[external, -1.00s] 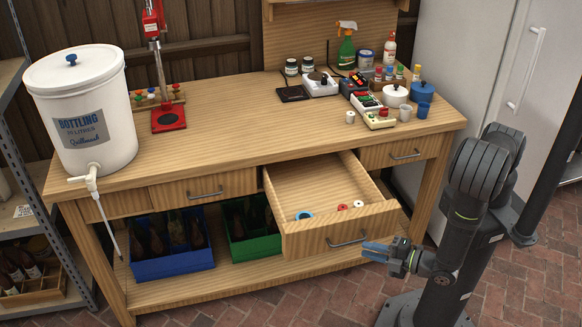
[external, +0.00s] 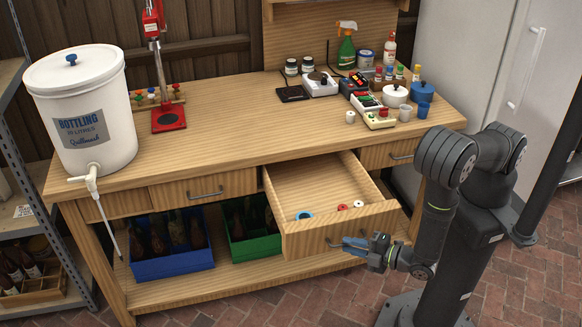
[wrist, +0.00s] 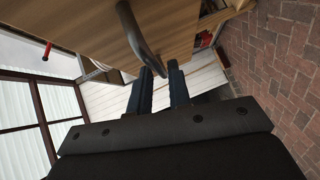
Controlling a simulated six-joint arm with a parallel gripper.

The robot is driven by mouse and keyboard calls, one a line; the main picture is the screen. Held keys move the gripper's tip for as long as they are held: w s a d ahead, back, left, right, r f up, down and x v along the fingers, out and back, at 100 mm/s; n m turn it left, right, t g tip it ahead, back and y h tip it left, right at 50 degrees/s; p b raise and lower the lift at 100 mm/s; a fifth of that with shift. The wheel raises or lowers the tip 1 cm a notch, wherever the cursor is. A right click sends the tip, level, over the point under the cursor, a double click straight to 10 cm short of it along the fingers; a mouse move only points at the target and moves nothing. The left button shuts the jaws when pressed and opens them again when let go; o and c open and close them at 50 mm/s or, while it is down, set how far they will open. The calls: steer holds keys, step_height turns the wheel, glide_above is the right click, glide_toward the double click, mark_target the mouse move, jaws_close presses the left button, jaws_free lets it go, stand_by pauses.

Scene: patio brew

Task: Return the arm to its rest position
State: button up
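My gripper (external: 346,243) is in front of the open drawer's front, at the height of its handle, and partly covers that handle in the external view. In the wrist view my gripper (wrist: 161,68) has its two dark fingers apart with a gap between them, so it is open. The drawer handle (wrist: 138,38), a curved metal bar, reaches down close to the fingertips. I cannot tell whether it touches them. The wooden drawer (external: 340,226) is pulled out, with a blue ring (external: 304,215) and small red and white items inside.
The workbench (external: 230,135) holds a white bottling bucket (external: 85,115), a red capper (external: 168,120) and several small items at the right. Blue (external: 172,266) and green (external: 254,246) crates of bottles sit on the lower shelf. Brick floor in front is clear.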

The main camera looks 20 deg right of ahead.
steer(key=v, duration=1.5)
steer(key=x, duration=1.7)
steer(key=shift+w+a, duration=0.15)
steer(key=shift+w, duration=0.1)
steer(key=shift+s, duration=0.1)
steer(key=v, duration=1.5)
steer(key=shift+a, duration=0.2)
steer(key=x, duration=1.2)
stand_by(3.2)
